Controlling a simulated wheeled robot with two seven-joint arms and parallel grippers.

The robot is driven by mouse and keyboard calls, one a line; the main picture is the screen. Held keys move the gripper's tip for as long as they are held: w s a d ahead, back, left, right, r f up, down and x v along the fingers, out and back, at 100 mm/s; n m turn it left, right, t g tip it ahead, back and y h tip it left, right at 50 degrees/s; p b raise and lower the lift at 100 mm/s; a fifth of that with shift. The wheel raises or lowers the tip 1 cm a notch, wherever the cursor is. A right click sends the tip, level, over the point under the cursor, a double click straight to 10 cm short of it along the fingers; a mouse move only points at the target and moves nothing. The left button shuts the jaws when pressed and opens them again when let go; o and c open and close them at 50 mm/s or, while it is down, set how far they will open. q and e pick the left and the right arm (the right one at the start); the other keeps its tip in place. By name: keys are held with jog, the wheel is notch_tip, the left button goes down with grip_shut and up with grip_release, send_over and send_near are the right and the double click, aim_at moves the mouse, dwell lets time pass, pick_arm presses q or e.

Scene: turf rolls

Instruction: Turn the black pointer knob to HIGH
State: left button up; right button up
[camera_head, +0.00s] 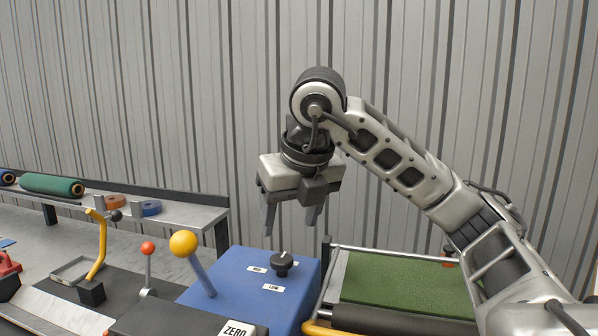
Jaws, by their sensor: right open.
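The black pointer knob (282,266) sits on top of a blue box (240,289) in the lower middle. A thin light mark shows on its top. A white label (273,287) reading LOW lies in front of the knob. Another white label (257,269) lies to its left, too small to read surely. I cannot make out a HIGH label. My right gripper (291,225) is open and empty, fingers pointing down, above the knob and apart from it. My left gripper is not in view.
A yellow-ball lever (184,243) and a red-ball lever (148,249) stand left of the blue box. A green turf bed (405,282) with a metal rail lies to the right. A shelf (180,211) with rolls runs along the left back. A corrugated wall stands behind.

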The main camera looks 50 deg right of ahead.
jog(key=v, duration=0.7)
dwell(0.3)
jog(key=shift+r, duration=0.1)
dwell(0.5)
